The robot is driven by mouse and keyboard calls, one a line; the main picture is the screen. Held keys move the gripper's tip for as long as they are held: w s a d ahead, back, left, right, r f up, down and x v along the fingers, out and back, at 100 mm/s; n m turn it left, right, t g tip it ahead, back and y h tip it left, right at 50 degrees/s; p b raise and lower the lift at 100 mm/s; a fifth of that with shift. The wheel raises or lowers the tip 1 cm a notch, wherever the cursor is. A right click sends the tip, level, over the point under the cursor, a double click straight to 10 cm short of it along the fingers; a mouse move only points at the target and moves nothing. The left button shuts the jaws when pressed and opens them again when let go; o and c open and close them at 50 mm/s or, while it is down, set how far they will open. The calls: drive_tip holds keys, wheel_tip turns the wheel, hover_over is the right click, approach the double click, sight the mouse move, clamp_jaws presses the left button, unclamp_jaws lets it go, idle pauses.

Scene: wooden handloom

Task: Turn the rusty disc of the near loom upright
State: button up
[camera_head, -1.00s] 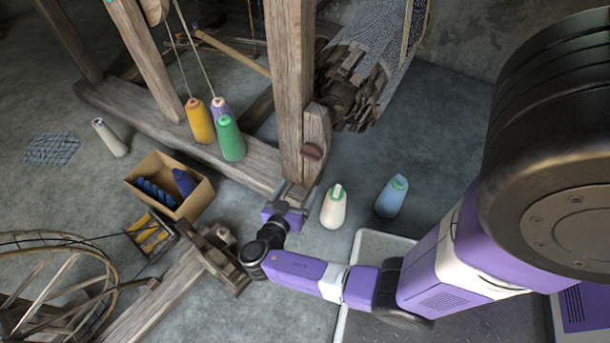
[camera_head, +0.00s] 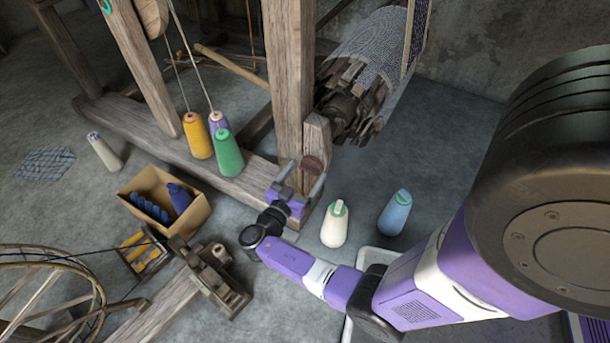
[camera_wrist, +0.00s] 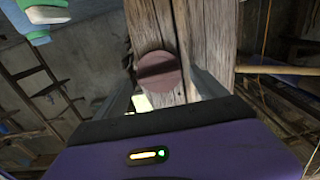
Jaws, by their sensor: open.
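The rusty disc (camera_head: 312,165) is a small round reddish-brown knob on the front face of the near loom's upright post (camera_head: 290,100). In the wrist view the disc (camera_wrist: 158,72) shows face-on, with a raised bar across its middle that lies nearly level, slightly tilted in that picture. My gripper (camera_head: 302,176) is open in front of the disc, one finger on each side of it. In the wrist view my gripper (camera_wrist: 160,88) has its fingers apart, left and right of the disc. I cannot tell whether either finger touches it.
A white cone (camera_head: 335,224) and a blue cone (camera_head: 394,212) stand on the floor right of the post. Yellow (camera_head: 198,137) and green (camera_head: 228,155) cones stand on the loom's beam. A cardboard box (camera_head: 134,187) and a spinning wheel (camera_head: 45,290) are at left.

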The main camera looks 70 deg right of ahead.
drive_tip(key=shift+c, duration=0.2)
drive_tip(key=c, duration=1.3)
drive_tip(key=shift+n, duration=0.4)
drive_tip(key=n, duration=0.3)
drive_tip(key=shift+w+n, duration=0.1)
drive_tip(key=shift+n, duration=0.3)
drive_tip(key=n, duration=0.4)
drive_tip(key=shift+f, duration=0.1)
drive_tip(key=n+p, duration=0.1)
drive_tip(key=n, duration=0.4)
drive_tip(key=shift+w, duration=0.1)
drive_tip(key=shift+f+n+p, duration=0.2)
drive_tip(key=shift+n+p, duration=0.55)
drive_tip(key=shift+n, duration=1.45)
